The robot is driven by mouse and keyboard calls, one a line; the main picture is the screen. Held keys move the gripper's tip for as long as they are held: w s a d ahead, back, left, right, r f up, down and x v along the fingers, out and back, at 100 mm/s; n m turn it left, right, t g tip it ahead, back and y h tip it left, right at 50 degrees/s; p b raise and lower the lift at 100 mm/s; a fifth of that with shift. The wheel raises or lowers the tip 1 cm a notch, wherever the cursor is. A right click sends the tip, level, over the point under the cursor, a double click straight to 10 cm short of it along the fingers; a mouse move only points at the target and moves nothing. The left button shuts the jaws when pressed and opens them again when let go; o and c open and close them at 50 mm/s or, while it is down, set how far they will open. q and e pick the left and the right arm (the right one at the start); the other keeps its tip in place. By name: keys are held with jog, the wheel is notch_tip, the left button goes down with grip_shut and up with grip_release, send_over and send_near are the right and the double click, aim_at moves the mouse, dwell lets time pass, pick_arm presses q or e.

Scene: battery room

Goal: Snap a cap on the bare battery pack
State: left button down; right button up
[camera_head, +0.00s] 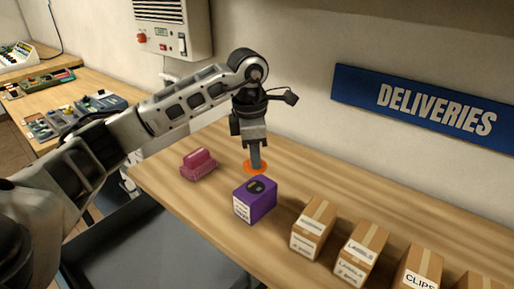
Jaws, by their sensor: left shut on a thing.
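A purple battery pack (262,207) stands upright on the wooden table, with a white label on its front and a dark round patch on its top. My left gripper (256,165) points down just behind the pack in the picture and is shut on a flat orange cap (247,169). The cap shows as a thin ring around the fingertips. It is apart from the dark patch on the pack; its exact height over the table is hard to tell. My right gripper is not in the picture.
A pink object (199,164) lies left of the pack. Several cardboard boxes (311,229) stand along the table to the right. The wall with a blue DELIVERIES sign (435,108) rises behind. A side bench (48,92) at left holds trays. Bare tabletop (159,175) shows at the left end.

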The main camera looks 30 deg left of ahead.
pick_arm(q)
jog(key=shift+f+b, duration=0.55)
jog(key=shift+f, duration=0.35)
jog(key=shift+f+b, duration=0.6)
jog(key=shift+f, duration=0.3)
jog(key=shift+f+b, duration=0.7)
jog(key=shift+f, duration=0.3)
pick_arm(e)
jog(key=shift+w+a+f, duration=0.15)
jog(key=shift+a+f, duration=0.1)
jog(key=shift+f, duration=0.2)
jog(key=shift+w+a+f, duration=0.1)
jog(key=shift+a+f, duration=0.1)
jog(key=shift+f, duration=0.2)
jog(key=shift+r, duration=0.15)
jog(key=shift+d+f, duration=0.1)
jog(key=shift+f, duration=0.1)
pick_arm(q)
jog(key=shift+f, duration=0.15)
